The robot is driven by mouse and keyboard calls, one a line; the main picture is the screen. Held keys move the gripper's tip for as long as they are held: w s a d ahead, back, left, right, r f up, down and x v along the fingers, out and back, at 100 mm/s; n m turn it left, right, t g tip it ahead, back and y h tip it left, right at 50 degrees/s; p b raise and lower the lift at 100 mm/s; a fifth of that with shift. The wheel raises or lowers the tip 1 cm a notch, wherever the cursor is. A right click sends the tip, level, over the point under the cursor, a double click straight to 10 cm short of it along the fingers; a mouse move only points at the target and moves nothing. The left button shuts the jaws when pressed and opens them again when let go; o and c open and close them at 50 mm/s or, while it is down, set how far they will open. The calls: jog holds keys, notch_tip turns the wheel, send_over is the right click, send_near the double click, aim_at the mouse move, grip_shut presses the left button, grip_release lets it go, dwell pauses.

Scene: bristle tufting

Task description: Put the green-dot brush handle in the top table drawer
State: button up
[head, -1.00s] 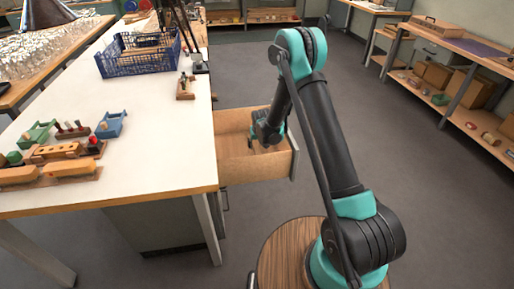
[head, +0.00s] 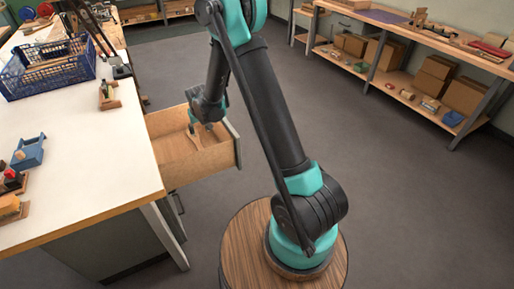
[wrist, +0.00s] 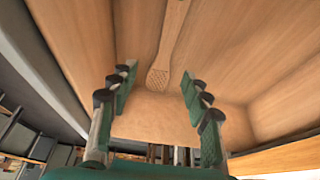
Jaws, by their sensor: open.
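The top table drawer (head: 212,159) is pulled open from the side of the white-topped table (head: 95,160). A pale wooden brush handle (wrist: 170,42) lies on the drawer floor in the wrist view, its holed head (wrist: 158,78) towards my gripper. No green dot can be made out on it. My gripper (head: 203,129) is over the drawer in the head view. In the wrist view its fingers (wrist: 156,92) are spread wide, with nothing between them touching either one. The handle's head shows in the gap, apart from both fingers.
A blue crate (head: 45,72) and a small block with tools (head: 109,96) stand on the table. A blue holder (head: 28,153) is near its left part. The drawer walls surround my fingers closely. Open grey floor (head: 330,150) lies to the right, before a shelf bench.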

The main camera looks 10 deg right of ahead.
jog(key=s+d+r+m, duration=0.2)
jog(key=s+d+r, duration=1)
jog(key=s+d, duration=0.8)
jog(key=s, duration=0.4)
jog(key=s+d+m+h, duration=0.1)
jog(key=s+d, duration=0.4)
jog(key=s, duration=0.4)
jog(key=shift+s+f, duration=0.15)
jog(key=shift+s, duration=0.15)
jog(key=shift+c, duration=0.3)
